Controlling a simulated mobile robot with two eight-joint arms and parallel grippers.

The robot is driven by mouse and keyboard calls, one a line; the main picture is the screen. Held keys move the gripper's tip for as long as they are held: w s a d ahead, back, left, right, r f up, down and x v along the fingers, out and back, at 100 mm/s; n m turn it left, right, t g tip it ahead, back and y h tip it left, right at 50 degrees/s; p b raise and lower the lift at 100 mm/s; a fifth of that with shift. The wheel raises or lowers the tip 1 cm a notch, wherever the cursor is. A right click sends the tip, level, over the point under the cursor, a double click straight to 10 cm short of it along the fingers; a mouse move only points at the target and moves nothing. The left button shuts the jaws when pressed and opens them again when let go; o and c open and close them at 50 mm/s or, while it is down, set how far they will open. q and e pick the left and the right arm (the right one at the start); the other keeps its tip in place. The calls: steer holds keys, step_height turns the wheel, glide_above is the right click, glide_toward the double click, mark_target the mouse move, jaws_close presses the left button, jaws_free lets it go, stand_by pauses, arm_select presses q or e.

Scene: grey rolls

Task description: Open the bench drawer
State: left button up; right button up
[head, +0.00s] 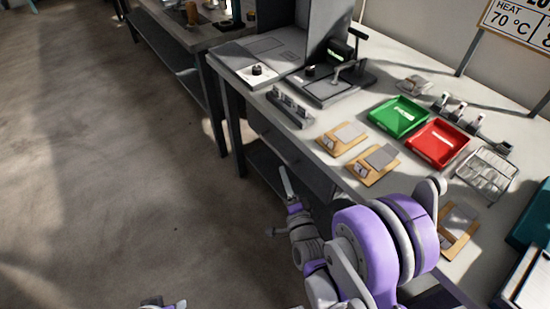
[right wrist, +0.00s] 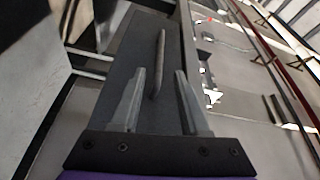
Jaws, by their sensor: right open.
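The bench drawer's dark grey front (right wrist: 135,50) fills the middle of the right wrist view. Its long bar handle (right wrist: 159,60) stands upright in that picture. My right gripper (right wrist: 160,75) is open, with one finger on each side of the handle's lower part in the picture and a gap on both sides. In the head view the right gripper (head: 284,190) is at the bench's front side, below the top; the drawer front (head: 298,160) is dark and partly hidden there, and its handle cannot be made out. A small purple and grey piece, probably of my left arm, shows at the bottom edge.
The bench top (head: 390,80) bears a green tray (head: 398,116), a red tray (head: 436,144), wooden boards (head: 342,139) and a press-like device (head: 335,75). A lower shelf (head: 268,170) is under the bench. The floor (head: 120,170) to the left is clear.

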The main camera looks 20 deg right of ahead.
mark_target(277, 151)
steer(key=w, duration=1)
steer(key=shift+w+d+r, duration=0.25)
steer(key=shift+d, duration=0.05)
jaws_close()
stand_by(1.0)
